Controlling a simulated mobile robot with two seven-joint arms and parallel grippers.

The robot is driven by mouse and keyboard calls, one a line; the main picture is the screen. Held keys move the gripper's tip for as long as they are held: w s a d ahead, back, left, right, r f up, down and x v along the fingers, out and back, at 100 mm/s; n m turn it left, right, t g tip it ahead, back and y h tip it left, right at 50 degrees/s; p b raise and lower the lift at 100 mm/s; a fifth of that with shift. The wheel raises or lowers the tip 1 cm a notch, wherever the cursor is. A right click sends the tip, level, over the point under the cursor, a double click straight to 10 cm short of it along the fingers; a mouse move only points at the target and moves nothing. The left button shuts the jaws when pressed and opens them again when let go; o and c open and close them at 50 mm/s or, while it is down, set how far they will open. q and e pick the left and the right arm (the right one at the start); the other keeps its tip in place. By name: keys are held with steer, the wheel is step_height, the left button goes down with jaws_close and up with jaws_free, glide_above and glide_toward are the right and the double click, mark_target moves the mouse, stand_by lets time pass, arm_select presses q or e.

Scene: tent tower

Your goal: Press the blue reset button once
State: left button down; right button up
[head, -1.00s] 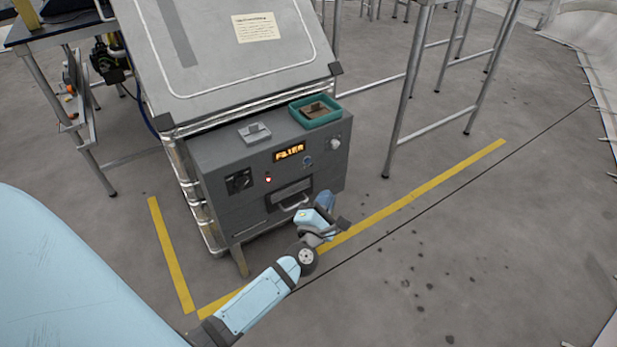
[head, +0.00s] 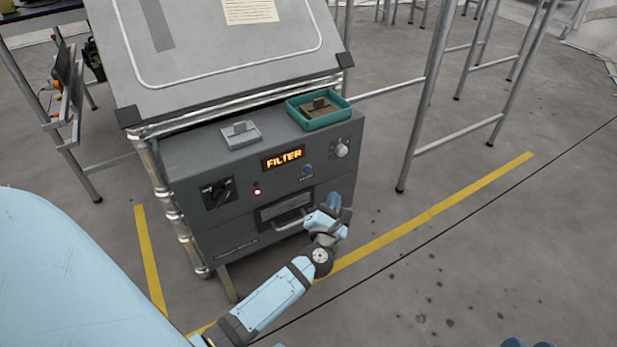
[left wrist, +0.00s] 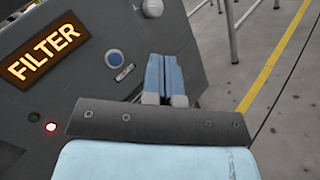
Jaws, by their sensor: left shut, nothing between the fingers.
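The blue reset button (head: 307,170) sits on the front panel of a grey machine (head: 230,235), right of centre and below the lit sign. In the left wrist view the round blue button (left wrist: 115,58) has a pale ring and a small label under it. My left gripper (head: 334,200) is in front of the panel, lower and to the right of the button. Its blue fingers (left wrist: 164,74) are shut together and empty, apart from the button. At the bottom right edge, small dark blue parts (head: 515,342) seem to be my right gripper, mostly cut off.
The panel also has a lit FILTER sign (head: 283,158), a red light (head: 257,192), a black rotary switch (head: 217,192), a light knob (head: 340,149) and a drawer handle (head: 293,222). A teal tray (head: 345,113) stands on top. Metal legs (head: 425,100) stand to the right.

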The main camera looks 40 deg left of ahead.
mark_target(307, 170)
arm_select(q)
steer(key=shift+r, duration=0.1)
steer(key=w+a, duration=0.3)
steer(key=a, duration=0.5)
steer(key=shift+w+b, duration=0.2)
steer(key=shift+b, duration=0.1)
steer(key=shift+a, duration=0.2)
stand_by(1.9)
steer(key=shift+w+a, duration=0.15)
steer(key=shift+a, duration=0.1)
steer(key=shift+w+a, duration=0.2)
steer(key=shift+a, duration=0.25)
stand_by(0.8)
steer(key=shift+d, duration=0.1)
steer(key=shift+s+d, duration=0.35)
steer(key=shift+d, duration=0.35)
